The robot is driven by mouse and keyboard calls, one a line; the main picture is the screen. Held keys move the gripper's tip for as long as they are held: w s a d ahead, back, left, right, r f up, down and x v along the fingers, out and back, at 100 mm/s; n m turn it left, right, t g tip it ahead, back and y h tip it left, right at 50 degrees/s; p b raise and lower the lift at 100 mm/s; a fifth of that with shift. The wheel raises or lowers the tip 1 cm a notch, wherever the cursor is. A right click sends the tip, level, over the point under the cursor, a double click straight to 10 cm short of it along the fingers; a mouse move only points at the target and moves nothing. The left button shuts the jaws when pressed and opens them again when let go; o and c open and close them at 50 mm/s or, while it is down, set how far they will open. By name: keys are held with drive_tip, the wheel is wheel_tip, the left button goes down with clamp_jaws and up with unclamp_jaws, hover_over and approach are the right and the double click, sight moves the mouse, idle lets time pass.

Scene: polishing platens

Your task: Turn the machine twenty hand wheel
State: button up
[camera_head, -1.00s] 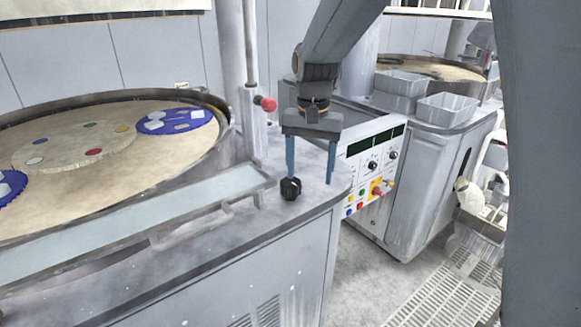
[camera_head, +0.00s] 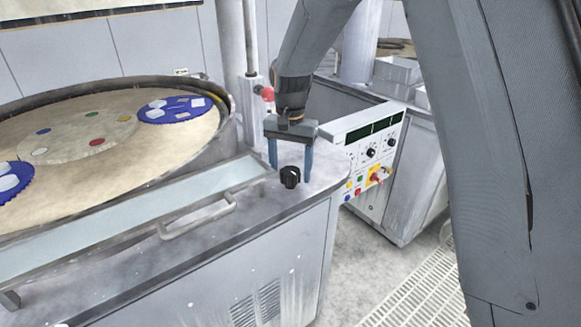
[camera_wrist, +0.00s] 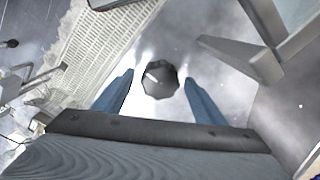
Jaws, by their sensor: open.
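The hand wheel (camera_head: 290,177) is a small black faceted knob on the corner of the grey machine top, right of the platen. It also shows in the wrist view (camera_wrist: 159,79), ahead of and between the two fingers. My gripper (camera_head: 291,166) is open, with its blue fingers pointing down. In the head view the fingers stand to the left and right of the knob, their tips near its height. I cannot tell whether either finger touches it. No number is readable on the machine.
A round platen (camera_head: 90,140) with blue carriers lies to the left. A grey bar handle (camera_head: 197,217) is left of the knob. A red knob (camera_head: 267,94) on a post stands behind. A control panel (camera_head: 372,160) is close on the right, with floor beyond.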

drive_tip(key=c, duration=1)
drive_tip(key=shift+c, duration=0.2)
